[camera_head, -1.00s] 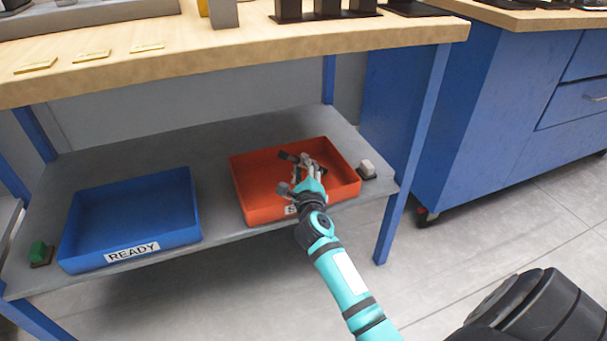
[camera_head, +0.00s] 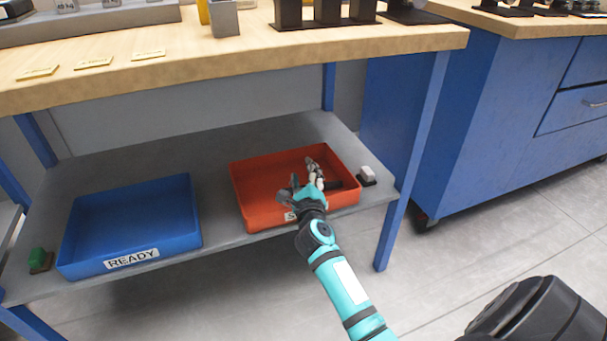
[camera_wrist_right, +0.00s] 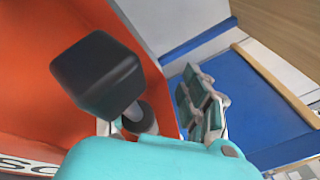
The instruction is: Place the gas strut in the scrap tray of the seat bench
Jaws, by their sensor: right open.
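The scrap tray is an orange-red open tray (camera_head: 245,187) on the lower shelf of the bench, its front label mostly covered by my right gripper. My right gripper (camera_head: 306,178) reaches into this tray with its fingers open. A dark piece (camera_head: 345,184), seemingly the gas strut, shows inside the tray just right of the gripper. In the right wrist view, the strut (camera_wrist_right: 98,75) shows a black block end and a short grey rod, close to the camera against the orange tray. One finger stands apart to its right. The strut's other end is hidden. My left gripper is not in view.
A blue tray labelled READY (camera_head: 130,215) stands left on the same shelf (camera_head: 217,228). A green button (camera_head: 38,257) and a whitish one (camera_head: 367,174) sit at the shelf's ends. The wooden top (camera_head: 250,45) overhangs the shelf. A blue cabinet (camera_head: 480,130) stands right.

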